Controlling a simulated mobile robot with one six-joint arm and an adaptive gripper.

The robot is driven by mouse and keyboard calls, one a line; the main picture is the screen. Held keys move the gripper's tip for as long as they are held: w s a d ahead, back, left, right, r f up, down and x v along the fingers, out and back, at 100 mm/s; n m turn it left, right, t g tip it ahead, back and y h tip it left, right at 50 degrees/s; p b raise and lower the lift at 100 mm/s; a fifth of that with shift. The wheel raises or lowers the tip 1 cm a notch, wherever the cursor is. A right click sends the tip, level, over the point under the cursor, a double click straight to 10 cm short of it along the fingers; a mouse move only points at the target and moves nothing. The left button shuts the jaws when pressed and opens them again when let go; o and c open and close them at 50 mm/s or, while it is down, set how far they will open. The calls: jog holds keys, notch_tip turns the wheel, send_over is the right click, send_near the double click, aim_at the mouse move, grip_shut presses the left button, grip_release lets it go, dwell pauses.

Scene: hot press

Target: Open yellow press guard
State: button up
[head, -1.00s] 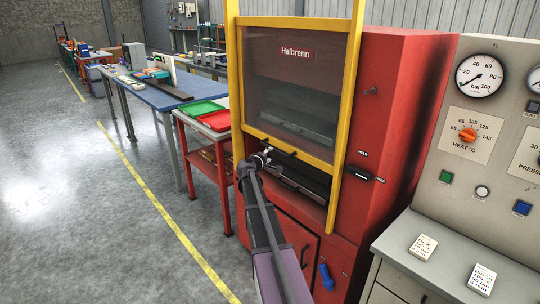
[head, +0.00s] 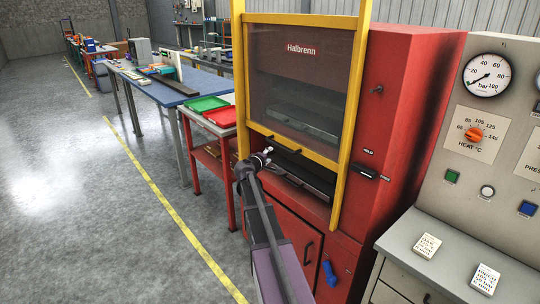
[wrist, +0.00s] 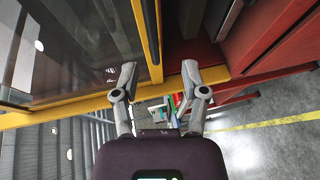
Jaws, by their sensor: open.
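The yellow press guard (head: 292,147) is a yellow frame with a tinted see-through pane (head: 300,75), on the front of the red press (head: 395,120). It covers the upper part of the opening. A dark gap shows below its bottom bar. My gripper (head: 266,152) is just below the left part of that bar. In the wrist view my gripper (wrist: 159,67) has its fingers spread, one on each side of the guard's bottom bar (wrist: 149,35) in the picture. I cannot tell whether either finger touches it. The dark handle on the bar is partly hidden.
A red-framed side table with a green tray (head: 206,103) and a red tray (head: 221,117) stands left of the press. The control console (head: 480,140) is close on the right. A blue handle (head: 329,273) sits low on the press. Open floor (head: 80,200) lies left.

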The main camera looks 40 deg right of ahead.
aim_at(278, 145)
jog(key=shift+p+v, duration=0.45)
jog(key=shift+v, duration=2.2)
jog(key=shift+w+d+r+p, duration=0.4)
jog(key=shift+w+d, duration=0.45)
jog(key=shift+w+d+f, duration=0.1)
jog(key=b+x, duration=0.2)
jog(key=x, duration=1.1)
jog(key=shift+w+d, duration=0.2)
jog(key=shift+d, duration=0.05)
grip_shut()
